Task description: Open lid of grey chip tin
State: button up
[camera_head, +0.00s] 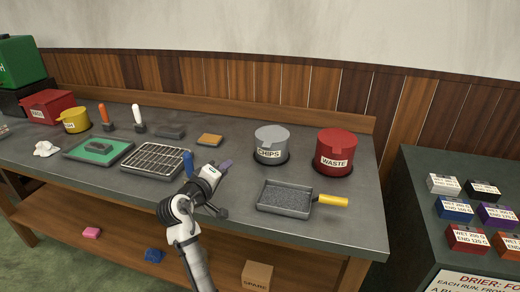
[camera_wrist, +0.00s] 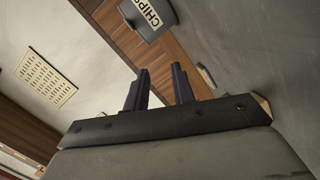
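The grey chip tin (camera_head: 271,144) stands on the bench near its back right, with a label reading "CHIPS" and its lid on. It also shows in the wrist view (camera_wrist: 148,14), at the top and partly cut off. My gripper (camera_head: 226,165) is left of the tin and a little nearer the front, apart from it. In the wrist view my gripper (camera_wrist: 160,88) has two dark fingers with a clear gap and nothing between them. The tin's far side is hidden.
A red tin (camera_head: 335,153) labelled "WASTE" stands just right of the chip tin. A grey tray (camera_head: 286,198) and a yellow-handled tool (camera_head: 331,201) lie in front. A wire rack (camera_head: 155,159) and an orange-brown block (camera_head: 209,139) are to the left. Bare bench surrounds the gripper's right side.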

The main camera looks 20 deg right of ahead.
jog(key=d+h, duration=0.1)
jog(key=d+n+g+h, duration=0.1)
jog(key=d+g+h, duration=0.1)
jog(key=h, duration=0.1)
jog(key=shift+s+d+r+n, duration=0.1)
jog(key=shift+s+r+n, duration=0.15)
jog(key=shift+n, duration=0.15)
jog(key=p, duration=0.4)
send_near(271, 136)
jog(key=d, duration=0.3)
jog(key=shift+s+d+f, duration=0.15)
jog(key=shift+s+d, duration=0.1)
jog(key=shift+s, duration=0.05)
grip_shut()
dwell(0.5)
